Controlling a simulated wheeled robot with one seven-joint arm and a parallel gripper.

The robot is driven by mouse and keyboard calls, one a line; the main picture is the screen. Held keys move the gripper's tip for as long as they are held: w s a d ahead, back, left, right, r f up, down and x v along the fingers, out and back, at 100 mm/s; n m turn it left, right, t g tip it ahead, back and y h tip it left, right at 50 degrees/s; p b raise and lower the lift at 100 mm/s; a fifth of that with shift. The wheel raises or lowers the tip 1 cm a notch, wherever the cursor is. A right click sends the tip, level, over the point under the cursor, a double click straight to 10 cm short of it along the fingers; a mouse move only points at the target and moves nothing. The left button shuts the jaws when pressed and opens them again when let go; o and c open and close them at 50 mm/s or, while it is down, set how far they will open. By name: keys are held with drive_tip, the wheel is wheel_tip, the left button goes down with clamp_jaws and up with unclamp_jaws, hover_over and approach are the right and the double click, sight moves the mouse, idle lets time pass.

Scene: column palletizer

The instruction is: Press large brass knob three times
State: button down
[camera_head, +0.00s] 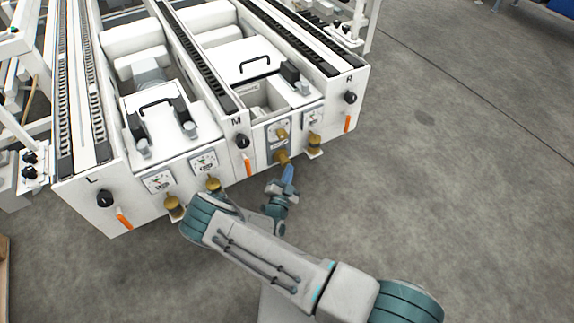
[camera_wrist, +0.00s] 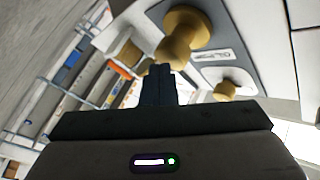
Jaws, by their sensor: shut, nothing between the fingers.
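A large brass knob (camera_wrist: 186,30) stands out from a grey plate on the white machine front in the wrist view. In the head view a brass knob (camera_head: 283,158) sits low on the grey panel below the M mark, with a smaller brass knob (camera_head: 281,134) above it. A smaller brass knob also shows in the wrist view (camera_wrist: 225,90). My gripper (camera_wrist: 160,69) is shut and empty, its fingertips just below the large knob in the picture. In the head view my gripper (camera_head: 288,173) is right by the low knob; I cannot tell whether they touch.
More brass knobs stand to the left (camera_head: 172,204) and right (camera_head: 313,148) along the front. Orange levers (camera_head: 248,165) and black knobs (camera_head: 350,97) stick out of the white front. The grey floor (camera_head: 430,160) to the right is clear.

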drive_tip(key=shift+w+a+b, duration=0.4)
drive_tip(key=shift+w+a, duration=0.1)
drive_tip(key=shift+w, duration=0.2)
idle(0.6)
idle(0.4)
drive_tip(key=shift+s+d+p, duration=0.35)
drive_tip(key=shift+s+d, duration=0.1)
drive_tip(key=shift+s, duration=0.2)
drive_tip(key=shift+s+d+p, duration=0.35)
drive_tip(key=shift+s+d, duration=0.05)
drive_tip(key=shift+s, duration=0.2)
drive_tip(key=s+d+p, duration=0.1)
drive_tip(key=s, duration=0.1)
drive_tip(key=s+d, duration=0.2)
drive_tip(key=shift+s+p, duration=0.1)
drive_tip(key=shift+p, duration=0.3)
drive_tip(key=shift+a, duration=0.1)
idle(3.8)
